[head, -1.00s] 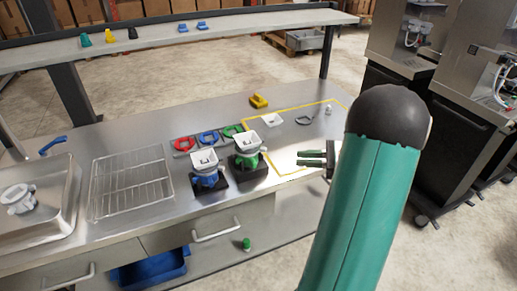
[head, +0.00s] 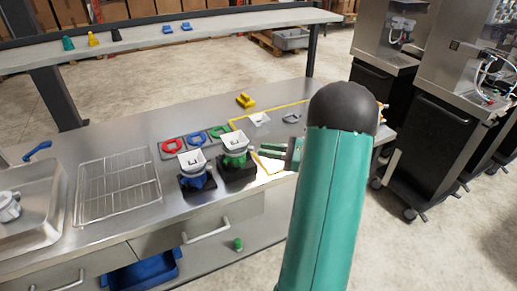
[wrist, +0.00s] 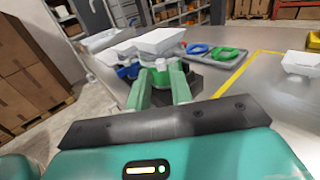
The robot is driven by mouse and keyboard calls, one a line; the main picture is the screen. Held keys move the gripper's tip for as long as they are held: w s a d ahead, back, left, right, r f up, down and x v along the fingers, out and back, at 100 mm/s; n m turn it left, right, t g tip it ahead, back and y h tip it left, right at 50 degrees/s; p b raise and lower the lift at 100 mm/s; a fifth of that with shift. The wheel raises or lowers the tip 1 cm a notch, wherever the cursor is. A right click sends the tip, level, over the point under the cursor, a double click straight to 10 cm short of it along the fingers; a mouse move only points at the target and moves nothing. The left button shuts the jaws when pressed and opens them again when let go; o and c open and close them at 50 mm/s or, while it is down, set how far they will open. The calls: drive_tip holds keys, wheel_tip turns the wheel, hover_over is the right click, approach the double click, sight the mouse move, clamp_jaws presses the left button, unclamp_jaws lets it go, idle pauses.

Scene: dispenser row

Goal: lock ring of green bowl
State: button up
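The green bowl (head: 235,159) stands upright on a black base on the steel counter, with a white square hopper (head: 236,141) on top. My gripper (head: 266,151) is to its right at about its height, fingers pointing at it. In the wrist view the green bowl (wrist: 161,75) shows between and beyond my two spread fingers (wrist: 160,90). The gripper is open and empty; I cannot tell whether it touches the bowl. Green parts under the hopper are too small to make out a lock ring clearly. A loose green ring (head: 218,132) lies on a grey tray behind.
A blue bowl (head: 196,179) with a white hopper stands close to the left. Red (head: 172,146) and blue (head: 196,139) rings lie behind. A yellow block (head: 245,101), white part (head: 259,118) and grey ring (head: 292,117) are farther back. A wire rack (head: 118,180) is left.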

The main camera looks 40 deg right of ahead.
drive_tip(key=shift+x, duration=1.6)
clamp_jaws()
drive_tip(key=a+m+t+h, duration=0.1)
drive_tip(key=m+h, duration=0.1)
drive_tip(key=s+a+m+t+h, duration=0.1)
drive_tip(key=m+h, duration=0.1)
drive_tip(key=h, duration=0.1)
drive_tip(key=shift+s+a, duration=0.1)
drive_tip(key=shift+a, duration=0.1)
drive_tip(key=shift+a+m+t+h, duration=0.15)
drive_tip(key=shift+a+m+h, duration=0.45)
drive_tip(key=shift+h, duration=0.55)
drive_tip(key=shift+a+m+t+h, duration=0.1)
drive_tip(key=shift+a+m+h, duration=0.3)
drive_tip(key=shift+m+h, duration=0.6)
drive_tip(key=shift+a+m+t+h, duration=0.15)
drive_tip(key=shift+a+m+h, duration=0.35)
drive_tip(key=shift+h, duration=0.85)
